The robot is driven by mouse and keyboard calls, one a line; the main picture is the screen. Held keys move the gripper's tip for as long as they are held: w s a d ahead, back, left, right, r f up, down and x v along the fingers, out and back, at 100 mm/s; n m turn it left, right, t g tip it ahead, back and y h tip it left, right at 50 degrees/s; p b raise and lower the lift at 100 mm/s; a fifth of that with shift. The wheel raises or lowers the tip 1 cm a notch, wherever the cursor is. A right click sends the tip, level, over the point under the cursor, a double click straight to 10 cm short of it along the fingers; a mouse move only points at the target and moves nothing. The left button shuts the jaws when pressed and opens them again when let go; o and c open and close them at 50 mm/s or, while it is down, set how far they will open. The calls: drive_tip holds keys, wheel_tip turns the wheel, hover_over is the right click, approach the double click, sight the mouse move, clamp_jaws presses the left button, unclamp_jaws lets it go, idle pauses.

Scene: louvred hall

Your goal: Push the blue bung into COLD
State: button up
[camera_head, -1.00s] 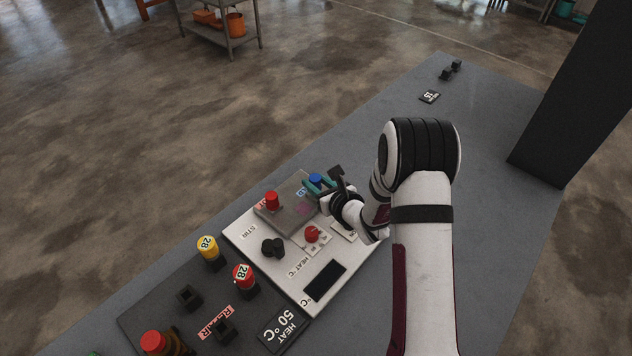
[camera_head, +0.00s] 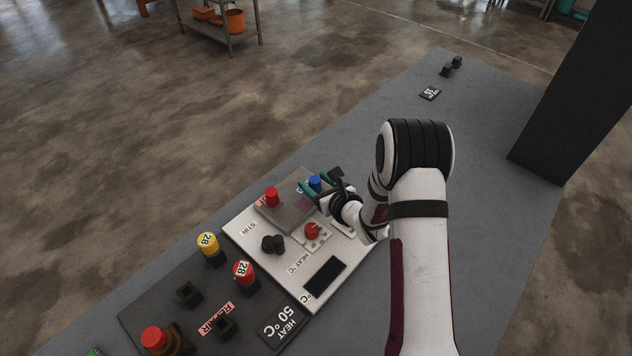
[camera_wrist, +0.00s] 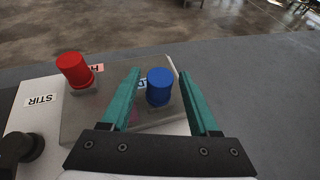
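The blue bung (camera_head: 315,183) stands upright at the far right of the grey block on the hotplate. In the wrist view the blue bung (camera_wrist: 159,86) sits at a partly covered label, of which only a "D" shows. My gripper (camera_head: 309,187) is open, with its teal fingers around the bung. In the wrist view my gripper (camera_wrist: 164,88) has one finger on each side of the bung, with a visible gap to the right finger and a smaller gap to the left. The bung's lower end is hidden in or behind its dark collar.
A red bung (camera_head: 272,197) stands left of the blue one at another label. The white hotplate (camera_head: 255,237) has a black knob, a red knob and a dark display. A dark board (camera_head: 160,318) with yellow and red bungs lies nearer.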

drive_tip(key=shift+o, duration=0.2)
drive_tip(key=r, duration=0.1)
drive_tip(key=s+d+r, duration=0.1)
drive_tip(key=s+r, duration=0.1)
drive_tip(key=r, duration=0.1)
drive_tip(key=shift+s+d+r, duration=0.1)
drive_tip(key=shift+s+d, duration=0.05)
drive_tip(key=shift+s, duration=0.1)
drive_tip(key=s+d+r+m+g+h, duration=0.2)
drive_tip(key=s+d+r+m+h, duration=0.2)
drive_tip(key=s+d+m, duration=0.5)
drive_tip(key=s+d+r+m+g+h, duration=0.3)
drive_tip(key=s+m, duration=0.4)
drive_tip(key=m, duration=0.7)
drive_tip(key=s+a+r+m+g+y, duration=0.1)
drive_tip(key=s+a+r+m+g, duration=0.1)
drive_tip(key=s+m, duration=0.8)
drive_tip(key=s+a+r+m+g+y, duration=0.1)
drive_tip(key=s+a+m+g, duration=0.3)
drive_tip(key=s+m, duration=0.5)
drive_tip(key=a+r+m, duration=0.1)
drive_tip(key=a+m, duration=0.1)
drive_tip(key=m, duration=0.1)
drive_tip(key=shift+s+a+r+g+y, duration=0.3)
drive_tip(key=shift+s+a+g, duration=0.05)
drive_tip(key=shift+a+g, duration=0.05)
